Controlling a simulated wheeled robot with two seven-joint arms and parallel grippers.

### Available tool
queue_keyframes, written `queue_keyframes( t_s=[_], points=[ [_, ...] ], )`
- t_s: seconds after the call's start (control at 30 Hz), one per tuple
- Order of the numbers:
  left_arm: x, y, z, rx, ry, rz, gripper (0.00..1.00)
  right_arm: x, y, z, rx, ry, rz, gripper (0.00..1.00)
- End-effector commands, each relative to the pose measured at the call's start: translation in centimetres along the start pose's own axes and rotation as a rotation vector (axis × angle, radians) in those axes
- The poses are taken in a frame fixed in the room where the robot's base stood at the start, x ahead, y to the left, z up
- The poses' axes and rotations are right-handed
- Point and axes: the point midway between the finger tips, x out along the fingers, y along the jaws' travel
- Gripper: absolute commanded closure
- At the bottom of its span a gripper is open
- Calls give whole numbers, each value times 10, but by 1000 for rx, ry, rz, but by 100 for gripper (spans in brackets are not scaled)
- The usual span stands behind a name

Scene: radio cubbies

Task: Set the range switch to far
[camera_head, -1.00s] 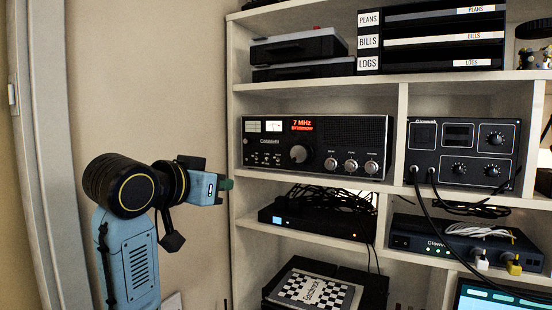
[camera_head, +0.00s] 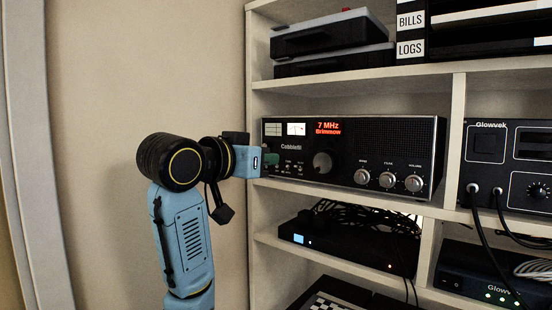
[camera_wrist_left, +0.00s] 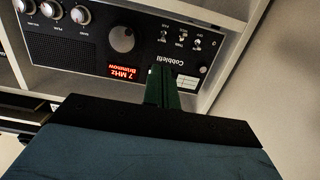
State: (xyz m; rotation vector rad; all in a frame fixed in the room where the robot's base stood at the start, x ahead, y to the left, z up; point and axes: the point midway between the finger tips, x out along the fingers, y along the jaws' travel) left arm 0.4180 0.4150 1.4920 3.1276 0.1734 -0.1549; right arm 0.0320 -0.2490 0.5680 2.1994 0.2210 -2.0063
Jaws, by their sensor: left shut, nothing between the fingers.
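The black Cobblefil radio (camera_head: 395,150) sits on the middle shelf; it shows upside down in the left wrist view (camera_wrist_left: 75,48). Small toggle switches (camera_head: 298,168) sit left of its large tuning knob (camera_head: 322,163). They also show in the left wrist view (camera_wrist_left: 181,37), but their labels are too small to read surely, so I cannot tell which is the range switch or its setting. My left gripper (camera_head: 271,158) is shut and empty at the radio's left end, its green fingertips (camera_wrist_left: 163,72) overlapping the face below the meters. I cannot tell whether they touch. My right gripper is not in view.
The shelf's left upright (camera_head: 258,230) stands beside my left arm. A second Glowvek unit (camera_head: 500,180) with cables is in the right cubby. A black box (camera_head: 345,246) with loose cables sits below the radio. Bare wall (camera_head: 110,80) lies to the left.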

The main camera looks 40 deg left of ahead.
Motion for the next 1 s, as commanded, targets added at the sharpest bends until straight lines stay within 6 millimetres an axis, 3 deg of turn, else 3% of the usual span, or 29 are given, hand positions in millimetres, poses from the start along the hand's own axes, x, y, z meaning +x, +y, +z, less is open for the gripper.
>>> queue_keyframes(
  t_s=[0.2, 0.43, 0.6, 1.0],
  points=[
    [41, 1, 0, -2, -5, 3, 100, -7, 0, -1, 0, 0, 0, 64],
    [75, 0, 0, -2, -4, 2, 100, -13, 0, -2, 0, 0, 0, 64],
    [86, 0, 0, 0, -1, 1, 100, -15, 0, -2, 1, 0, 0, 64],
    [87, 1, 1, 0, 2, 2, 100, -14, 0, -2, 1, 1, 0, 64]
  ],
)
